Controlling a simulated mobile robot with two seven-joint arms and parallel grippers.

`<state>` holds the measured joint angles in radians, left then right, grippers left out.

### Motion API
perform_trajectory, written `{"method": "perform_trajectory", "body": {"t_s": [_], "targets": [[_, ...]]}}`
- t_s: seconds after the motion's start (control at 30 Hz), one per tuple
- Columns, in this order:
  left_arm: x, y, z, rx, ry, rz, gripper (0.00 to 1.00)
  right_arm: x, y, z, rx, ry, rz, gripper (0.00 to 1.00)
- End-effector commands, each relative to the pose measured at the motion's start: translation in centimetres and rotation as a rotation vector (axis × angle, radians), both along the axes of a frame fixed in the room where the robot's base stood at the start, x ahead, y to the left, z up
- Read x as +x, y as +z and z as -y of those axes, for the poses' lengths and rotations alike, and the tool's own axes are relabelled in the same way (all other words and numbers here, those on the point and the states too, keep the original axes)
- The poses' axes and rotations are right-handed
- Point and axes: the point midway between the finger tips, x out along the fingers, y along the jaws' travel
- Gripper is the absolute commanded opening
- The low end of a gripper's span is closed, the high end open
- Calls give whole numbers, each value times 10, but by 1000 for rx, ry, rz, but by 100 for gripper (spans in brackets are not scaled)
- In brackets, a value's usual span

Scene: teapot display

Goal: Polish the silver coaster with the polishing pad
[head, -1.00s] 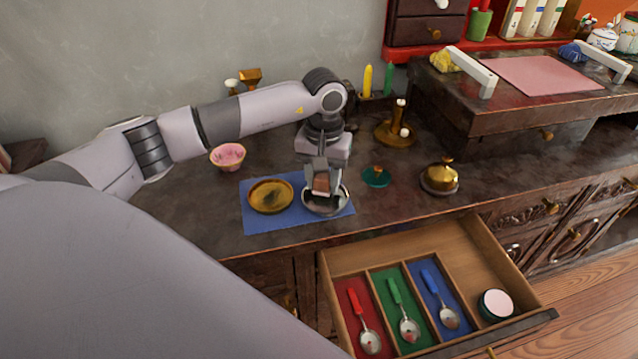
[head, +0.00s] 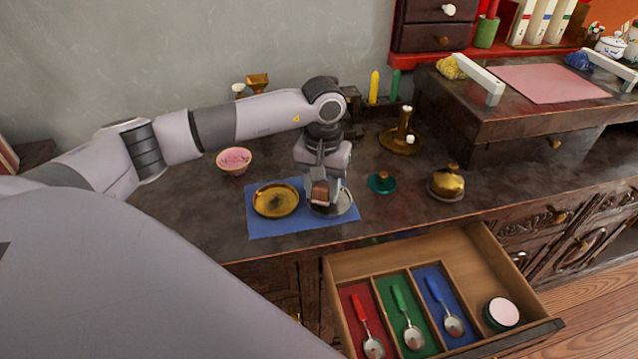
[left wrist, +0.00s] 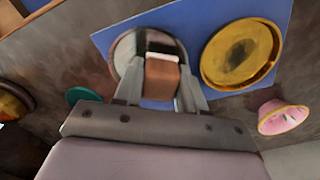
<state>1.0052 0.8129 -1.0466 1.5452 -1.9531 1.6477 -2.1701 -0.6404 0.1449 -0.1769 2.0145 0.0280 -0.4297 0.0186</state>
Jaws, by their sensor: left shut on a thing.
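The silver coaster (head: 345,204) lies on the blue mat (head: 290,226), beside a gold coaster (head: 276,200) with a dark stain in its middle. My left gripper (head: 322,192) is shut on the polishing pad (left wrist: 162,78), a brown block with a white face. The pad is over the left part of the silver coaster in the head view; I cannot tell whether it touches. In the left wrist view the silver coaster (left wrist: 124,52) shows behind the pad, partly hidden by pad and fingers. My right gripper is not in view.
A pink bowl (head: 234,160) stands left of the mat, a teal lid (head: 381,183) and a brass bell-like object (head: 447,184) right of it. An open drawer (head: 462,255) below holds several spoons and a round tin (head: 502,313).

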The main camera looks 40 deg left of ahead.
Motion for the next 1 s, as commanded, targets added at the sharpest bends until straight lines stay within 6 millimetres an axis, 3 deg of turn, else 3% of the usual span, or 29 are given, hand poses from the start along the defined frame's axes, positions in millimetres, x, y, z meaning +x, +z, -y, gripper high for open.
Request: {"method": "perform_trajectory", "body": {"t_s": [0.1,0.47,0.77,1.0], "targets": [[1,-2,7,-2,-2,-2,16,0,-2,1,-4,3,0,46],[18,-1,4,-1,-1,-1,16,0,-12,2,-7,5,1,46],[15,2,-12,0,0,-1,16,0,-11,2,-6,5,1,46],[5,2,-12,1,-2,-1,16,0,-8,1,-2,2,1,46]]}}
